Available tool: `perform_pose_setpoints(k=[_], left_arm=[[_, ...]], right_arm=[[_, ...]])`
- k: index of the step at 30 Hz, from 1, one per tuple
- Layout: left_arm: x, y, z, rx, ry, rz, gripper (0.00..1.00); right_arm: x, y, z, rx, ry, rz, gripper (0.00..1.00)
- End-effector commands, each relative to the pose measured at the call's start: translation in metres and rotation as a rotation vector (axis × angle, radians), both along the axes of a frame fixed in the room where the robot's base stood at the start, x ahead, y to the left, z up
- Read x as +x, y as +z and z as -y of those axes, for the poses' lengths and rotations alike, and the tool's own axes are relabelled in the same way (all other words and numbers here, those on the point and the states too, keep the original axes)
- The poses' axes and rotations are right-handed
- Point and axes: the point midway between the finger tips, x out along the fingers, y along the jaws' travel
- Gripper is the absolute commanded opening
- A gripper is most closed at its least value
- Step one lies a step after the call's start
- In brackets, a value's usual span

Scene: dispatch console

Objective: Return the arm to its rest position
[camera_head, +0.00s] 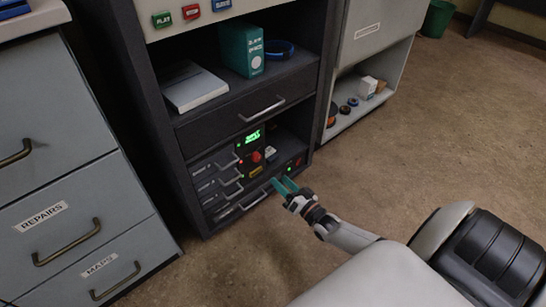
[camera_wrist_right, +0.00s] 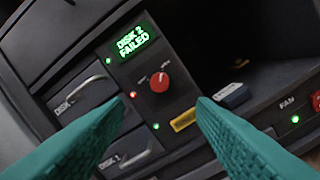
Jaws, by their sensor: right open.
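My right gripper (camera_head: 284,186) has teal fingers and is at the lower front of the dark console cabinet (camera_head: 164,137). In the right wrist view the gripper (camera_wrist_right: 160,106) is open, with nothing seen between its fingers. Beyond the fingers is a panel with a red knob (camera_wrist_right: 160,82) and a green display (camera_wrist_right: 133,41) reading "DISK 2 FAILED". The display also shows in the head view (camera_head: 252,137). Disk trays with handles, one marked "DISK 1" (camera_wrist_right: 110,161), sit left of the knob. I cannot tell whether the fingertips touch anything. My left gripper is not in view.
A grey drawer cabinet (camera_head: 75,185) stands at the left. Open floor (camera_head: 440,130) lies to the right.

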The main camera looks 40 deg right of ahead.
Motion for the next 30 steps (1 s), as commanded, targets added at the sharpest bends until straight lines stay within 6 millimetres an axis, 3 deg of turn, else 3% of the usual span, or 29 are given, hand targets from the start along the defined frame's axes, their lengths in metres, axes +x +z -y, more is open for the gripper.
perform_pose_setpoints(k=[6, 23, 26, 30], left_arm=[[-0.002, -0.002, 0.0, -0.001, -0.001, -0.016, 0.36], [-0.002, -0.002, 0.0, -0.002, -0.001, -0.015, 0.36], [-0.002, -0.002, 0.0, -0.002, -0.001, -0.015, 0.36], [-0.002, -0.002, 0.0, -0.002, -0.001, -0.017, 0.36]], right_arm=[[-0.014, -0.001, 0.001, 0.0, 0.0, 0.0, 0.51], [-0.013, -0.001, -0.001, 0.0, 0.002, 0.004, 0.51], [-0.012, 0.009, -0.018, -0.003, 0.024, 0.035, 0.51], [-0.012, 0.053, -0.078, -0.029, 0.095, 0.166, 0.51]])
